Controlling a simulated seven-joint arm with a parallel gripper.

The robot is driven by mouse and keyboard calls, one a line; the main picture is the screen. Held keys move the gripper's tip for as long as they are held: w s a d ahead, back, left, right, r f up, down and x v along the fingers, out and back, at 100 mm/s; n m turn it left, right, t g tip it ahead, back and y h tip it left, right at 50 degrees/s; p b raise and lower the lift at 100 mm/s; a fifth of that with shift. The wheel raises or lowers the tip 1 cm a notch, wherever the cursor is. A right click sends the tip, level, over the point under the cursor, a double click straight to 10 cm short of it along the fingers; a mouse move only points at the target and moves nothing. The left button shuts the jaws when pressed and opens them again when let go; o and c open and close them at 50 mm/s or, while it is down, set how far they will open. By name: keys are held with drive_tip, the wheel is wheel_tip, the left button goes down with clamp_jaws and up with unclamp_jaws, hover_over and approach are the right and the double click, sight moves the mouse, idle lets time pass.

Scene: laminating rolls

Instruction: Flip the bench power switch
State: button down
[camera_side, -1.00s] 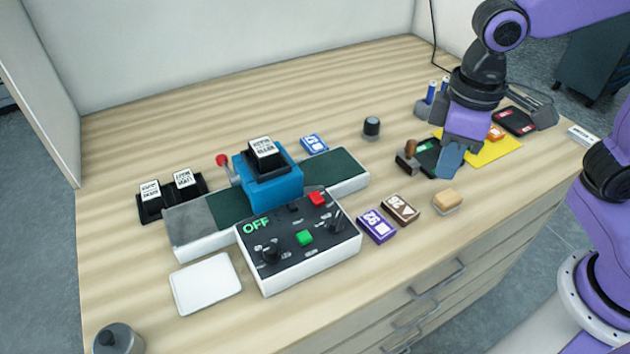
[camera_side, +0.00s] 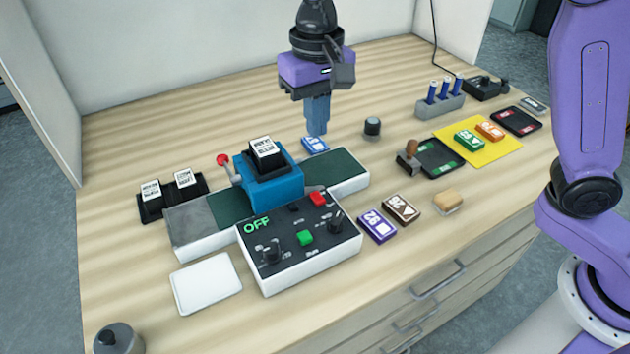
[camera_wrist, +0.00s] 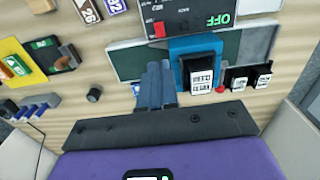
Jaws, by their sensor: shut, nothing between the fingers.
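The control box (camera_side: 300,243) is white with a black face and stands at the front of the bench. It shows a green OFF sign (camera_side: 256,225), a red button (camera_side: 318,199), a green button (camera_side: 306,238) and black knobs; part of it shows in the wrist view (camera_wrist: 185,18). A dark box (camera_side: 482,87) with a cord sits at the back right. I cannot tell which part is the bench power switch. My gripper (camera_side: 317,132) is shut and empty, raised behind and to the right of the blue press (camera_side: 272,187). In the wrist view its blue fingers (camera_wrist: 157,66) are together.
The blue press with a red-knobbed lever (camera_side: 223,160) stands on a green and grey strip (camera_side: 340,172) behind the control box. Labelled blocks (camera_side: 377,226), a stamp (camera_side: 411,149), a yellow mat (camera_side: 493,150) and a pen rack (camera_side: 440,106) lie to the right. The back-left bench is clear.

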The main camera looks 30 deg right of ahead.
sight(315, 195)
drive_tip(key=shift+w+a, duration=0.1)
idle(0.3)
wheel_tip(315, 195, down, 14)
drive_tip(key=shift+f, duration=0.1)
idle(0.6)
